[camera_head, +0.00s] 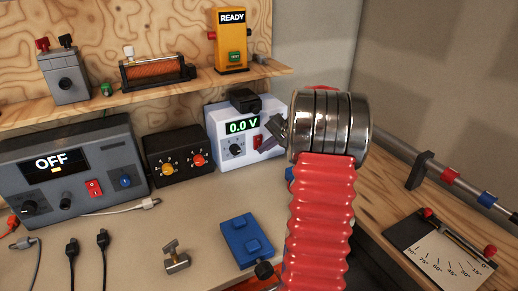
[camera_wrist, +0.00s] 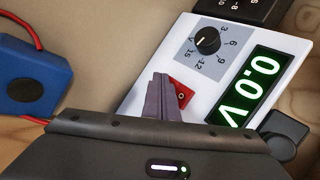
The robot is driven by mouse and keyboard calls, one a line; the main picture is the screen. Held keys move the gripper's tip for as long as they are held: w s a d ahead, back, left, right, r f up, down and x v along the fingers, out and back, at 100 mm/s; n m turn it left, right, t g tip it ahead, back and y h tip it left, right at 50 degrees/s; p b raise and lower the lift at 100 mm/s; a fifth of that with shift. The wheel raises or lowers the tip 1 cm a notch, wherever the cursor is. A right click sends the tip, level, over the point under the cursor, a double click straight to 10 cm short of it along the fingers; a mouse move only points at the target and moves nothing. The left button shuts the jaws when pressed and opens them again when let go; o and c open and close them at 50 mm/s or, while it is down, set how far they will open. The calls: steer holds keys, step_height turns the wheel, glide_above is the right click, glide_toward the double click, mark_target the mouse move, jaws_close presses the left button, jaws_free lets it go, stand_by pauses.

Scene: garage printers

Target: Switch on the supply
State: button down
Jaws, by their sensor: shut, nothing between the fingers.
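A white box (camera_head: 215,128) with a green "0.0 V" display (camera_head: 242,126) stands at the back of the bench. It has a black dial (camera_wrist: 207,41) with a voltage scale and a red rocker switch (camera_wrist: 184,94), which also shows in the head view (camera_head: 257,141). My gripper (camera_wrist: 161,82) is shut and empty, its tips right beside the switch and hiding part of it; I cannot tell if they touch. In the head view, my gripper (camera_head: 270,139) is at the box's right side.
A black two-knob box (camera_head: 178,177) stands between the grey and white boxes. A blue block (camera_head: 245,238) and a small metal piece (camera_head: 176,258) lie in front. Loose cables lie at the left. A yellow "READY" device (camera_head: 231,45) stands on the shelf above.

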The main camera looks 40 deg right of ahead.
stand_by(0.4)
steer(key=shift+s+a+r, duration=0.1)
steer(key=shift+s+a, duration=0.15)
steer(key=shift+s, duration=0.45)
steer(key=shift+s, duration=0.1)
steer(key=s, duration=0.1)
steer(key=s+a, duration=0.1)
steer(key=s, duration=0.2)
steer(key=shift+s+a+r, duration=0.25)
steer(key=shift+r, duration=0.1)
stand_by(0.6)
